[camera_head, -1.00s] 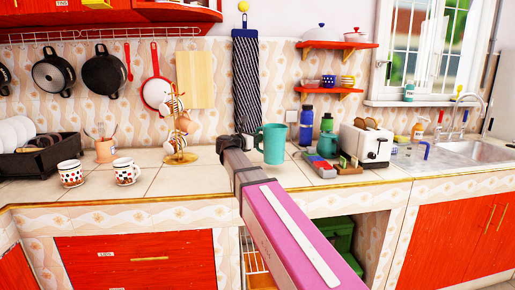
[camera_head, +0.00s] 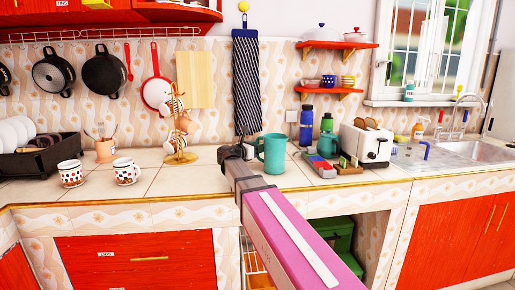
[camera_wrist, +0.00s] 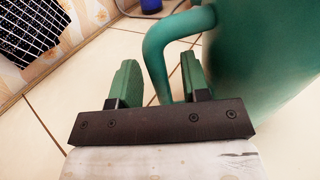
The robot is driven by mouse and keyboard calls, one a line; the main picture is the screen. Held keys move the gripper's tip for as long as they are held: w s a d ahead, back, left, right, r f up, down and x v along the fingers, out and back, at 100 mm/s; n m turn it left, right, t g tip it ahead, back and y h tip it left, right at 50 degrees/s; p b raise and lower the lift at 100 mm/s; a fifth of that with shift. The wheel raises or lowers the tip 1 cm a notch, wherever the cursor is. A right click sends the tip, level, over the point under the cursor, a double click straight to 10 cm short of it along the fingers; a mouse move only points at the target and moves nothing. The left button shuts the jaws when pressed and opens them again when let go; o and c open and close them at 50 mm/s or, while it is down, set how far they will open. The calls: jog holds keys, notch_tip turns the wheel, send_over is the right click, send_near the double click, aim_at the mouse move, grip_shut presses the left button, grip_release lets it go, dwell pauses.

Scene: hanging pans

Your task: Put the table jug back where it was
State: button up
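The table jug (camera_head: 275,153) is teal and stands upright on the tiled counter (camera_head: 205,178), in the middle of the head view. Its curved handle faces left, towards my gripper (camera_head: 246,151). In the wrist view the jug's body (camera_wrist: 265,70) fills the right side, and its handle (camera_wrist: 157,62) comes down between the two green finger pads of my gripper (camera_wrist: 158,82). The fingers are apart, with gaps on both sides of the handle. The jug's base is partly cut off in the wrist view.
A white toaster (camera_head: 366,146) and small coloured boxes (camera_head: 322,164) are right of the jug, with a blue bottle (camera_head: 306,127) and green bottle (camera_head: 327,123) behind. A mug stand (camera_head: 180,140) is to the left. A striped towel (camera_head: 247,85) hangs behind.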

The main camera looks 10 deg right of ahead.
jog(key=shift+r, duration=0.15)
jog(key=v, duration=1.2)
dwell(0.4)
